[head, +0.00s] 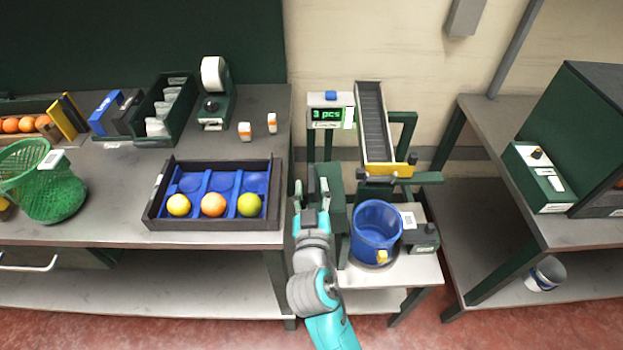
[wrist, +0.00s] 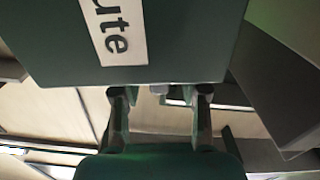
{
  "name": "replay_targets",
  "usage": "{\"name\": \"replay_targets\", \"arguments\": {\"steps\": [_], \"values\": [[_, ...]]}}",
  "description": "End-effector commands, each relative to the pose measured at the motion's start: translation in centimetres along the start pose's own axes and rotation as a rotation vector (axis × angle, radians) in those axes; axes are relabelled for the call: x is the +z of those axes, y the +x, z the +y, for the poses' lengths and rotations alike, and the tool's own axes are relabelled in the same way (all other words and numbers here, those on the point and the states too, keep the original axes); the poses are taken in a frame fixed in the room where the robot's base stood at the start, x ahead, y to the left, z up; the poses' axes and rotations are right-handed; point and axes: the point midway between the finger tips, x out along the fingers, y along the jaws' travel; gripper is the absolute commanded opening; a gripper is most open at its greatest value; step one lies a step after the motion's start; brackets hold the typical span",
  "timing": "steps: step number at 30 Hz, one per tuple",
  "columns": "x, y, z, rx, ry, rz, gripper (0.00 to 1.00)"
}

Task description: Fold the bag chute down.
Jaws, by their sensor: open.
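In the wrist view a dark green panel (wrist: 190,45) fills the top. Its white label (wrist: 117,30) ends in "ute", so I take it to be the bag chute. My gripper (wrist: 160,95) is open, its two fingers apart with their tips by the panel's lower edge. I cannot tell whether they touch it, and nothing is held. In the head view my gripper (head: 311,187) points away from me, just left of an upright dark green panel (head: 333,205), which seems to be the same chute. My gripper and arm hide part of it.
A blue bucket (head: 376,230) stands right of the panel, below a ramp (head: 371,120) with a yellow end (head: 390,169). A display (head: 329,112) reads "3 pcs".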

Motion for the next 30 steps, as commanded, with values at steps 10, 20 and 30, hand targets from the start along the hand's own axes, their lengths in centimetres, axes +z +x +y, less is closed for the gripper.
{"name": "replay_targets", "arguments": {"steps": [10, 20, 30], "values": [[0.0, 3.0, 0.0, 0.0, 0.0, 0.0, 0.44], [0.0, 3.1, 0.0, 0.0, -0.001, 0.0, 0.29], [0.0, 3.0, 0.0, 0.0, 0.0, 0.0, 0.0]]}}
